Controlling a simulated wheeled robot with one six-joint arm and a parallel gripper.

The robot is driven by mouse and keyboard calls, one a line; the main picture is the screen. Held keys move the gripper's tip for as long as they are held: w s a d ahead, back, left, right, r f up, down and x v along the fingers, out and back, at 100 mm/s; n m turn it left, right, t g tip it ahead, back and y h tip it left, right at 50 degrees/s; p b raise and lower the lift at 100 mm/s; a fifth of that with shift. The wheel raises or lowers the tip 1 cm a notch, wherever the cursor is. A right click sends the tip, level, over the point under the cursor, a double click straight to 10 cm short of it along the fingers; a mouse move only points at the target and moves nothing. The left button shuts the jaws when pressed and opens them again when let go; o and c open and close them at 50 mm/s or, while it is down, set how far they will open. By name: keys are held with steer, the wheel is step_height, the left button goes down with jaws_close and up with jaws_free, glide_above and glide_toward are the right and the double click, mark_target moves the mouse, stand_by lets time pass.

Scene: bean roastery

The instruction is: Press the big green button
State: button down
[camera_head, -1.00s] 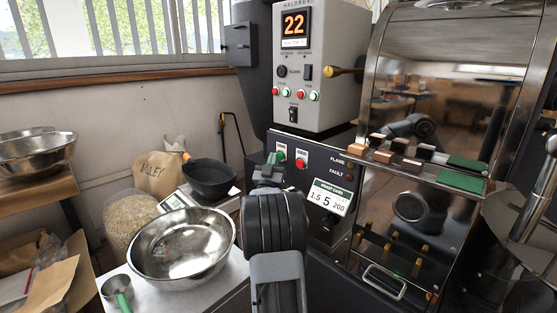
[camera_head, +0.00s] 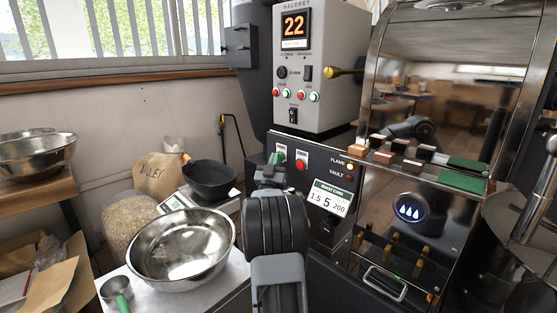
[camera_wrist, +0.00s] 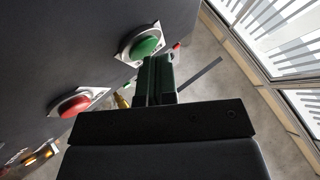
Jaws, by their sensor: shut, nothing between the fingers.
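The big green button (camera_head: 282,150) is on the dark front panel (camera_head: 318,164), left of a red button (camera_head: 301,164). In the wrist view the green button (camera_wrist: 146,46) is a domed cap in a pale square frame, and the red button (camera_wrist: 75,103) is lower left. My gripper (camera_head: 273,160) is shut and empty, right in front of the green button. In the wrist view its fingertips (camera_wrist: 157,61) overlap the button's lower edge. I cannot tell whether they touch it.
A grey control box (camera_head: 318,70) with small buttons and a "22" display stands above the panel. A steel bowl (camera_head: 181,250), a dark pan (camera_head: 210,180) and a sack (camera_head: 158,177) are left of my arm.

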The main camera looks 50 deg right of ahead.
stand_by(0.5)
steer(key=shift+a+b, duration=0.6)
steer(key=shift+a, duration=0.15)
steer(key=shift+w+a+b, duration=0.15)
steer(key=shift+a+b, duration=0.4)
steer(key=shift+a, duration=0.7)
steer(key=shift+w+a+b, duration=0.1)
steer(key=shift+a+b, duration=0.45)
steer(key=shift+a, duration=0.7)
